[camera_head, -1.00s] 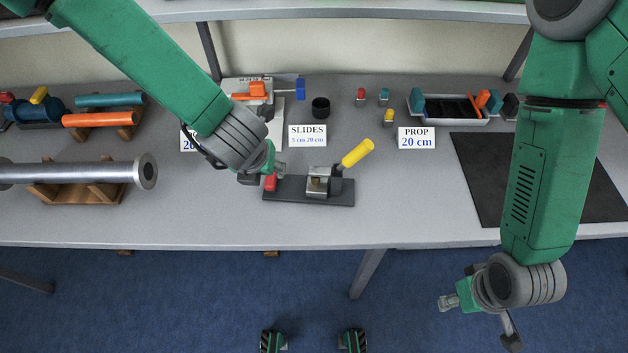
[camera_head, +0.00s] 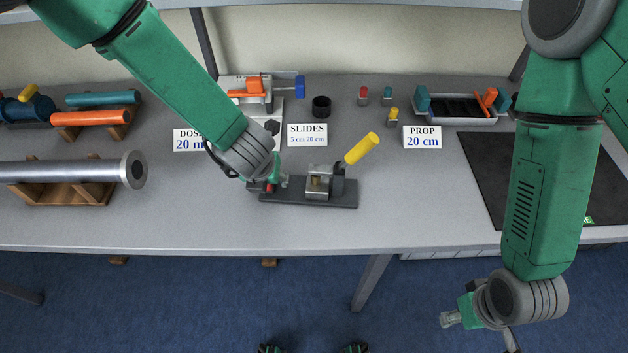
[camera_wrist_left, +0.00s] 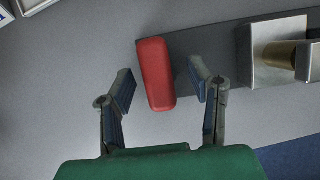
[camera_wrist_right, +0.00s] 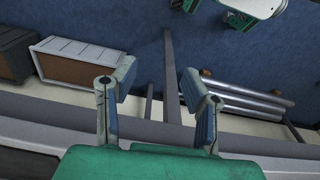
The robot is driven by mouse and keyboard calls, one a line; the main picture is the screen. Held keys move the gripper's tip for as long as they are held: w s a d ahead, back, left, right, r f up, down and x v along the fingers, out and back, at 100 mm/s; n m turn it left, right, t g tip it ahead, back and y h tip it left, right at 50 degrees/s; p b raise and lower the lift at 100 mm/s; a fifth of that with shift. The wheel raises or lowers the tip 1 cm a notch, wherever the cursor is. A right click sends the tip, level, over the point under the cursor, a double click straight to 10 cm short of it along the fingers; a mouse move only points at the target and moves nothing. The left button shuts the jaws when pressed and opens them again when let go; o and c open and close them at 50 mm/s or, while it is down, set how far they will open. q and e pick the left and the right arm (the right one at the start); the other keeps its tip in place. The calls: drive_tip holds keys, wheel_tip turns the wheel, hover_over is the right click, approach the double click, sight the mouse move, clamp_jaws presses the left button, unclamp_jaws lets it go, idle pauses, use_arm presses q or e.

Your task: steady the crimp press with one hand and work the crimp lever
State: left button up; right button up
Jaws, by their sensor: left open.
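The crimp press (camera_head: 338,199) sits on the table, a dark flat base with a metal block. Its yellow lever (camera_head: 362,148) slants up to the right. A red grip (camera_head: 268,187) is at the base's left end, partly hidden by my left gripper (camera_head: 274,181) in the head view. In the left wrist view that gripper (camera_wrist_left: 162,78) is open, with the red grip (camera_wrist_left: 156,74) between its fingers and gaps showing on both sides. My right gripper (camera_head: 455,317) hangs in front of the table edge; the right wrist view shows it open and empty (camera_wrist_right: 158,88).
A metal pipe (camera_head: 70,170) rests on wooden cradles at the left. A clamp fixture (camera_head: 262,88), a black cup (camera_head: 321,106) and label cards stand behind the press. A tray (camera_head: 460,117) and black mat (camera_head: 530,165) lie at the right. Table right of the press is clear.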

sight(363, 147)
use_arm(q)
clamp_jaws()
use_arm(e)
drive_tip(key=shift+o, duration=0.3)
drive_tip(key=w+a+r+n, duration=0.2)
drive_tip(key=w+a+r, duration=0.1)
drive_tip(key=w, duration=0.2)
drive_tip(key=w+a+r+n+g+y, duration=0.1)
drive_tip(key=w+a+r+n, duration=0.1)
drive_tip(key=w, duration=0.4)
drive_tip(key=w+a+r+n+g, duration=0.1)
drive_tip(key=w+a+r, duration=0.3)
drive_tip(key=w+r, duration=0.1)
drive_tip(key=shift+w+a+n, duration=0.35)
drive_tip(key=shift+w+n, duration=0.05)
drive_tip(key=shift+w, duration=0.35)
drive_tip(key=w+a+r+n, duration=0.4)
drive_tip(key=w+r, duration=0.1)
drive_tip(key=r, duration=0.5)
drive_tip(key=w+a+r+n, duration=0.4)
drive_tip(key=w+r, duration=0.2)
drive_tip(key=r, duration=0.4)
drive_tip(key=shift+n+h, duration=0.3)
drive_tip(key=f, duration=0.8)
drive_tip(key=s+f, duration=0.1)
drive_tip(key=f, duration=0.3)
drive_tip(key=shift+a, duration=0.3)
